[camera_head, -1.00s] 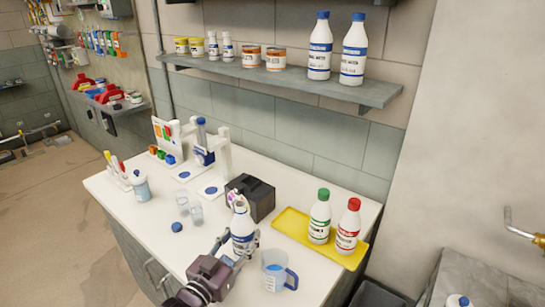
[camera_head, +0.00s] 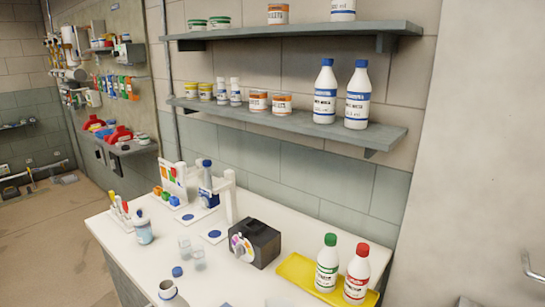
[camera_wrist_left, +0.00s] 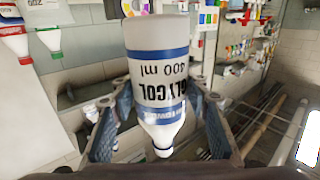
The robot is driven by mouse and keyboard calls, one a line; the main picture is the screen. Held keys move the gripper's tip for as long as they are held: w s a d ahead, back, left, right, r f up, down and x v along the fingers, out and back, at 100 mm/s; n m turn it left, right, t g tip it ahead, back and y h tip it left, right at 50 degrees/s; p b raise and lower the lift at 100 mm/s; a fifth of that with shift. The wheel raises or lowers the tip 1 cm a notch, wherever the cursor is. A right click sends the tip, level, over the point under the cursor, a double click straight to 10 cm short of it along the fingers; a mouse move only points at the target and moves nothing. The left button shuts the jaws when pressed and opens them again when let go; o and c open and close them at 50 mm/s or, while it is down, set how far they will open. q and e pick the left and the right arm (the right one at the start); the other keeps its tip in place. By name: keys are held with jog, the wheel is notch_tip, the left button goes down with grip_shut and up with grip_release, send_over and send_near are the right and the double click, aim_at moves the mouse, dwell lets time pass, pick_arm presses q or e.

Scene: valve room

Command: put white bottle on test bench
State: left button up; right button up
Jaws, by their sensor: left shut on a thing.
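In the left wrist view, my left gripper (camera_wrist_left: 160,90) is shut on a white bottle (camera_wrist_left: 157,75) with blue bands and a GLYCOL 400 ml label. The bottle shows upside down there, with a finger on each side and no coloured cap visible. In the head view, a white round-mouthed thing (camera_head: 168,292) shows at the bottom edge; I cannot tell whether it is the held bottle. The white-topped bench (camera_head: 215,285) runs along the wall. My right gripper is not in view.
A yellow tray (camera_head: 293,272) holds a green-capped bottle (camera_head: 327,263) and a red-capped bottle (camera_head: 357,273). A black device (camera_head: 255,243), small clear beakers (camera_head: 198,259) and a loose blue cap (camera_head: 177,271) are on the bench. Shelves (camera_head: 285,119) with bottles overhang its back.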

pick_arm(q)
jog(key=shift+s+a+r, duration=0.1)
jog(key=shift+s+a, duration=0.05)
jog(key=shift+a, duration=0.15)
jog(key=w+d+r+m+g+h+b, duration=0.25)
jog(key=w+d+m+h, duration=0.45)
jog(key=w+d, duration=0.45)
jog(key=w+a+r+n+b, duration=0.1)
jog(key=w+a+r, duration=0.5)
jog(key=w+a, duration=0.6)
jog(key=shift+w+a+r+n+h+b, duration=0.15)
jog(key=shift+r+n+h+b, duration=0.25)
jog(key=shift+b, duration=0.35)
jog(key=shift+t, duration=0.25)
